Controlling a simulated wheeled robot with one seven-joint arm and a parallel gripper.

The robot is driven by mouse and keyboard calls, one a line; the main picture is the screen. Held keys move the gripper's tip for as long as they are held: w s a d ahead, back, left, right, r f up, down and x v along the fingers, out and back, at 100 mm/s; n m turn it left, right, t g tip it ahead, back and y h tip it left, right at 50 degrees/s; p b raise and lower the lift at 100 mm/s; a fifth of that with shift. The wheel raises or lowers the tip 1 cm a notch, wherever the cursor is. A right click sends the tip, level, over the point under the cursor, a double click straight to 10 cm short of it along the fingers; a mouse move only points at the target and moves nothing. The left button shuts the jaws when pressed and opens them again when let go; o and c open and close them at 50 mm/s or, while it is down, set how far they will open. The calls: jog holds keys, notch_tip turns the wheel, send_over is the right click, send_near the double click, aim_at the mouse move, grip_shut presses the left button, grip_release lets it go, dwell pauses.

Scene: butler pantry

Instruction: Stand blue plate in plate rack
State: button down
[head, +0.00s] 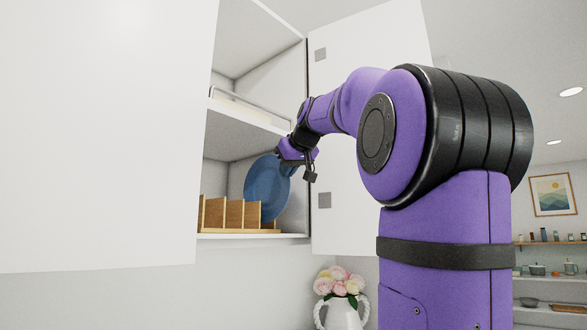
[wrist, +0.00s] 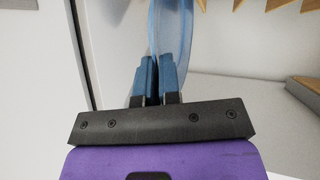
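The blue plate (head: 264,188) is held on edge, nearly upright, at the right end of the wooden plate rack (head: 234,214) inside an open wall cabinet. My gripper (head: 284,160) is at the plate's upper right edge. In the wrist view, the two fingers of my gripper (wrist: 158,78) are close together with the plate (wrist: 171,28) between them, seen almost edge-on. The plate's lower edge is by the rack's right-hand divider, and I cannot tell whether it touches the rack base. Wooden rack dividers (wrist: 275,5) show at the top right of the wrist view.
An upper shelf (head: 240,115) with a metal rail is just above my gripper. The open cabinet door (head: 345,215) stands close on the right. A white vase (head: 341,312) with pink flowers is below. The rack's left slots look empty.

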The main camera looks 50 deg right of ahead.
jog(key=shift+w+d, duration=0.15)
jog(key=shift+w, duration=2.1)
jog(key=shift+f, duration=1.15)
jog(key=shift+s, duration=0.1)
jog(key=c, duration=1.2)
grip_release()
jog(key=shift+f, duration=0.1)
jog(key=shift+c, duration=0.2)
jog(key=v, duration=1)
jog(key=shift+s, duration=0.35)
